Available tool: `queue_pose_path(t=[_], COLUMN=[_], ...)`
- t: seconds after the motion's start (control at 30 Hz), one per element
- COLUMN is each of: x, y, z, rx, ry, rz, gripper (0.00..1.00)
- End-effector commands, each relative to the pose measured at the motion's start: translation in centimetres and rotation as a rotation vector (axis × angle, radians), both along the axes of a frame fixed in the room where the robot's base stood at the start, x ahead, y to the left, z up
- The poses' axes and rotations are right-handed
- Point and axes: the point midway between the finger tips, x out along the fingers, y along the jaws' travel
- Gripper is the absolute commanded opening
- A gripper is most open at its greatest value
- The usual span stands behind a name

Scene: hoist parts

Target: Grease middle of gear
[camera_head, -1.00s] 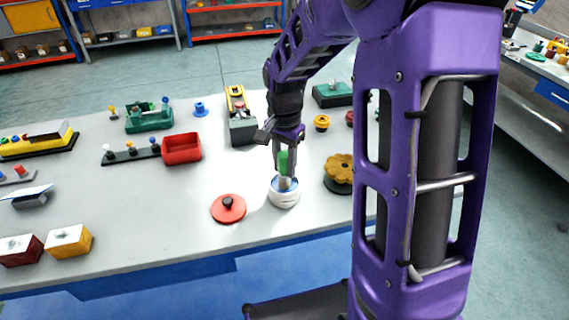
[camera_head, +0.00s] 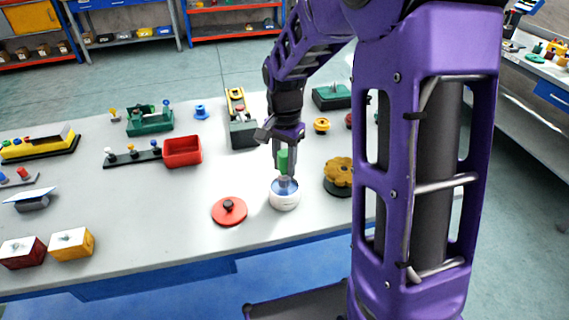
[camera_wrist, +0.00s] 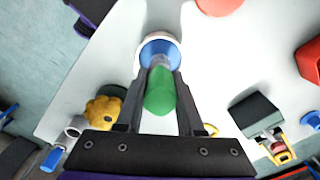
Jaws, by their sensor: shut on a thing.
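My gripper (camera_head: 283,150) is shut on the green handle of a brush (camera_head: 283,160), which points down. It also shows in the wrist view (camera_wrist: 160,95). The brush's lower end is at the mouth of a white round pot (camera_head: 284,202) with blue inside, also in the wrist view (camera_wrist: 143,62). I cannot tell how deep the tip is. The yellow gear (camera_head: 338,168) lies on a dark round base to the right of the pot; it also shows in the wrist view (camera_wrist: 104,108). My arm partly hides the gear's right side.
A red lid (camera_head: 225,214) with a black knob lies left of the pot. A red bin (camera_head: 182,151), a green fixture (camera_head: 150,122) and a yellow-and-grey device (camera_head: 242,132) stand farther back.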

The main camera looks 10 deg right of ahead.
Motion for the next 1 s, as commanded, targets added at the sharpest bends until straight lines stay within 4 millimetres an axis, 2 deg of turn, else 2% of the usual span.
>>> queue_pose_path(t=[0.03, 0.6, 1.0], x=[0.0, 0.1, 0.0], y=[0.0, 0.0, 0.0], z=[0.8, 4.9, 5.4], rx=[-0.001, 0.0, 0.0], ry=[-0.001, -0.004, -0.001], rz=[0.0, -0.001, -0.001], gripper=[0.0, 0.0, 0.0])
